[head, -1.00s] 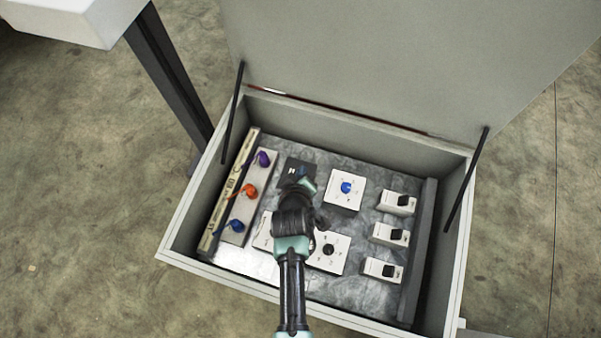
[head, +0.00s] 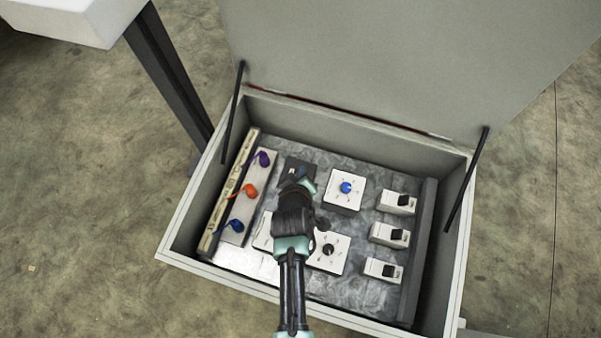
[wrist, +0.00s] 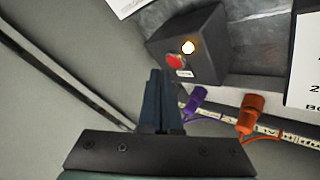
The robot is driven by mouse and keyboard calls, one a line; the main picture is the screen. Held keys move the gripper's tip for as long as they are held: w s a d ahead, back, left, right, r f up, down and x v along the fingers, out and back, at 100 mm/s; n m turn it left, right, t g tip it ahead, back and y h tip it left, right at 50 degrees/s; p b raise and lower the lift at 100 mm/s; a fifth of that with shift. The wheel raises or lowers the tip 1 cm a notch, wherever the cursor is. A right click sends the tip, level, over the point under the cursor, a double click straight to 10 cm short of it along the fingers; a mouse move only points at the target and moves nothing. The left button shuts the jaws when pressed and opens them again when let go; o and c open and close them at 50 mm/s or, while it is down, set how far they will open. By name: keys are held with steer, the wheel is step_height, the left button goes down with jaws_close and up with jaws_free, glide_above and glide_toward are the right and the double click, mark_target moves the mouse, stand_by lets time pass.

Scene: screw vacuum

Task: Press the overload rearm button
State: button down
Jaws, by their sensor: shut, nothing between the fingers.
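A dark box (wrist: 195,50) in the wrist view carries a red button (wrist: 174,62) and a glowing yellow-white light (wrist: 187,46). A small white label sits by the red button, too small to read. In the head view the dark box (head: 295,168) is partly hidden behind my gripper (head: 306,184). My gripper's closed fingers (wrist: 160,82) also show in the wrist view, just below the red button in the picture. They hold nothing. A gap seems to separate the tips from the button, but contact is hard to judge.
The open-lidded cabinet has walls (head: 190,215) around the panel. Purple (wrist: 195,98) and orange (wrist: 250,112) plugs with cords stand near the fingers. A blue-knob box (head: 344,190), a black-knob box (head: 328,252) and switch boxes (head: 390,235) lie to the right.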

steer(key=shift+f, duration=0.4)
steer(key=shift+f+b, duration=0.4)
steer(key=shift+b, duration=0.05)
stand_by(0.6)
steer(key=shift+r, duration=0.1)
steer(key=shift+r+p, duration=0.75)
steer(key=shift+p, duration=0.2)
step_height(320, 180, up, 5)
steer(key=p, duration=0.5)
stand_by(0.6)
